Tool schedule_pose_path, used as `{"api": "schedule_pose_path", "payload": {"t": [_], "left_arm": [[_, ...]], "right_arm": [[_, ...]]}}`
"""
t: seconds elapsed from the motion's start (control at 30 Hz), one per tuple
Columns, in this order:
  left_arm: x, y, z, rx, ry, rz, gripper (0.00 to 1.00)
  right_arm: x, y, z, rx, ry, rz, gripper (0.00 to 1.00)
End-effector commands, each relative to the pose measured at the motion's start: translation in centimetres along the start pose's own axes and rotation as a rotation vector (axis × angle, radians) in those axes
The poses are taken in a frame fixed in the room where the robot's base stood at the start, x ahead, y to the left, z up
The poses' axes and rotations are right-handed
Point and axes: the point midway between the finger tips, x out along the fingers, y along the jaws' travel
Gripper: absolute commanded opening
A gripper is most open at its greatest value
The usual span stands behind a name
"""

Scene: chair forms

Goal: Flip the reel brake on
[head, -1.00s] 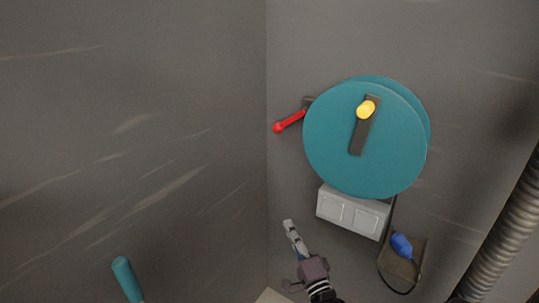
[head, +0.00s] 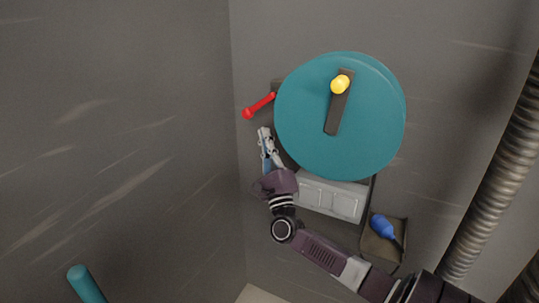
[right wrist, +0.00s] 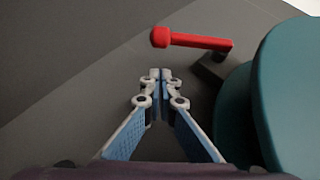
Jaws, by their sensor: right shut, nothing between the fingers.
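The reel (head: 300,130) is a large teal disc on the grey wall, with a dark crank bar (head: 333,119) and a yellow knob (head: 340,84) on its face. The red brake lever (head: 260,105) sticks out to the left of the reel from a dark mount (head: 278,86); its ball end points left and slightly down. In the right wrist view the red lever (right wrist: 200,41) lies beyond the fingertips, apart from them. My right gripper (head: 264,131) is shut and empty, just below the lever and left of the reel's edge. My left gripper is not in view.
A grey box (head: 331,197) is under the reel, with a dark pouch (head: 378,247) holding a blue item (head: 384,228) to its lower right. A ribbed hose (head: 497,180) runs down the right. A teal rod (head: 86,284) shows at the lower left.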

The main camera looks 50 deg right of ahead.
Motion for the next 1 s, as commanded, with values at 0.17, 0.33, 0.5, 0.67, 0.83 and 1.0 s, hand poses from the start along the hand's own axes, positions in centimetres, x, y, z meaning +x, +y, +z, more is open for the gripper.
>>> {"api": "schedule_pose_path", "payload": {"t": [0.17, 0.33, 0.5, 0.67, 0.83, 1.0], "left_arm": [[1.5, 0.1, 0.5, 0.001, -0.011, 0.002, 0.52], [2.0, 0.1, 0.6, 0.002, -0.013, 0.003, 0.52], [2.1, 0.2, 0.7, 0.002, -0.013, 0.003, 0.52], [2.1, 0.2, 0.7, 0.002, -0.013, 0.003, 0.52], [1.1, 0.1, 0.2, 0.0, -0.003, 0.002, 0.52], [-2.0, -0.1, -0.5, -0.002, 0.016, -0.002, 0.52]], "right_arm": [[1.7, 0.0, 2.0, 0.003, -0.001, 0.001, 0.0], [2.3, 0.1, 2.6, 0.001, -0.001, 0.002, 0.0], [2.3, 0.1, 2.7, 0.0, 0.0, 0.003, 0.0], [2.3, 0.1, 2.7, 0.0, -0.001, 0.002, 0.0], [2.3, 0.2, 2.7, 0.008, 0.0, -0.008, 0.0], [2.4, 0.3, 2.7, 0.026, 0.0, -0.034, 0.0]]}}
